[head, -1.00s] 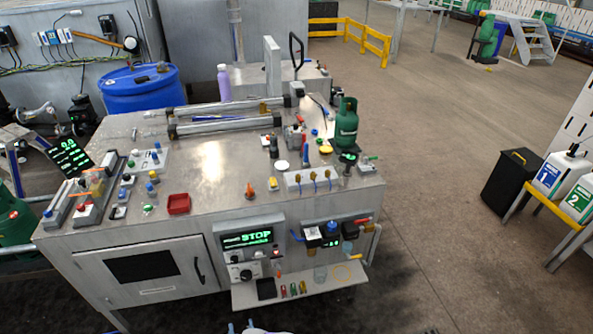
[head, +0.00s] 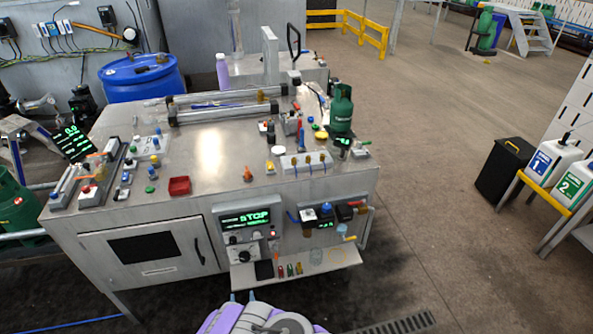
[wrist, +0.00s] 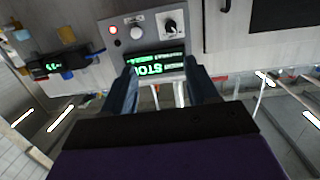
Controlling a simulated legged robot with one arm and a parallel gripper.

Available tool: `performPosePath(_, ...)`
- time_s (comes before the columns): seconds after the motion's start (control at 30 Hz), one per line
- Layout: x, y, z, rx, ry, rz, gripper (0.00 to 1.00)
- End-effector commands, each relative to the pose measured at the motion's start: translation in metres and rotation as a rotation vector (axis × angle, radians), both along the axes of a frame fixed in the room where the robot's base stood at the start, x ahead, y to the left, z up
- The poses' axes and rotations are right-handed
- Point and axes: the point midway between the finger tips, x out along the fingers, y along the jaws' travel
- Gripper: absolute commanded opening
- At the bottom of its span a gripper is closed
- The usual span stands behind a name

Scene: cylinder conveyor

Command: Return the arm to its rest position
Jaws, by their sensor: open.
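My arm shows at the bottom centre of the head view as a purple and grey part. My gripper (head: 242,297) points up toward the front of the metal workbench (head: 205,243), in front of its lower shelf. In the wrist view my gripper (wrist: 165,78) has its two dark fingers apart, with nothing held between them. The green-lit STOP display (wrist: 155,66) shows upside down beyond the gap. The gripper looks apart from the bench.
A narrow shelf (head: 295,268) juts from the bench front. A black bin (head: 505,168) and white canisters (head: 540,160) stand right. Floor between is clear.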

Motion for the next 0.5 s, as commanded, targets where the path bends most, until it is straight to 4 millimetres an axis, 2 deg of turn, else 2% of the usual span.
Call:
performPosePath(0.3,0.075,-0.018,0.047,-0.008,0.153,-0.064,0.58)
performPosePath(0.5,0.111,-0.042,0.085,-0.018,0.277,-0.107,0.58)
